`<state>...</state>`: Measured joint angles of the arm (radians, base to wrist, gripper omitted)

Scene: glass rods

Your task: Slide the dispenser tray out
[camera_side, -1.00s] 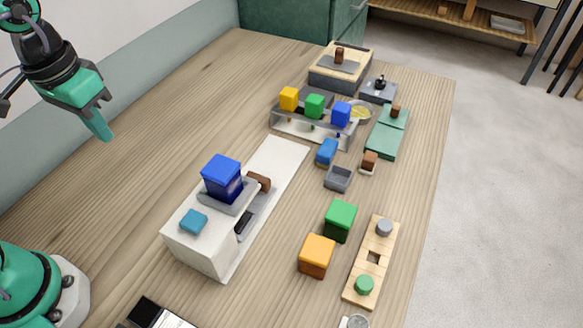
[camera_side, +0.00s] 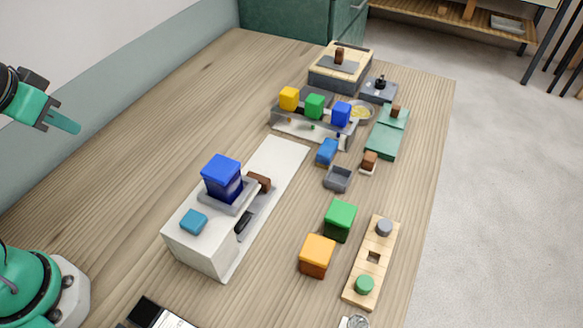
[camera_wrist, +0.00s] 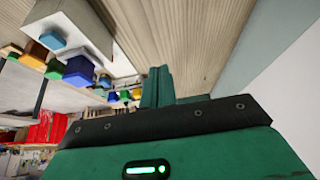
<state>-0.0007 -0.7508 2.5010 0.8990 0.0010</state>
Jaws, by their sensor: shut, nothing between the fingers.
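A white dispenser block (camera_side: 203,243) stands on a long white base plate (camera_side: 277,158) at the middle left of the table. A dark blue box (camera_side: 222,178) sits in a grey holder (camera_side: 226,198) on it, and a light blue block (camera_side: 194,221) lies on its top. A brown handle (camera_side: 259,182) shows beside the grey holder; the tray itself is hard to make out. My gripper (camera_side: 78,128) is shut and empty, in the air at the far left, well apart from the dispenser. In the wrist view, its fingers (camera_wrist: 158,87) are together and the white block (camera_wrist: 85,22) shows upper left.
Green (camera_side: 340,220) and orange (camera_side: 317,255) blocks stand right of the dispenser, near a wooden peg board (camera_side: 357,292). A rack (camera_side: 294,129) with coloured boxes stands farther back. The table's left back area is clear.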

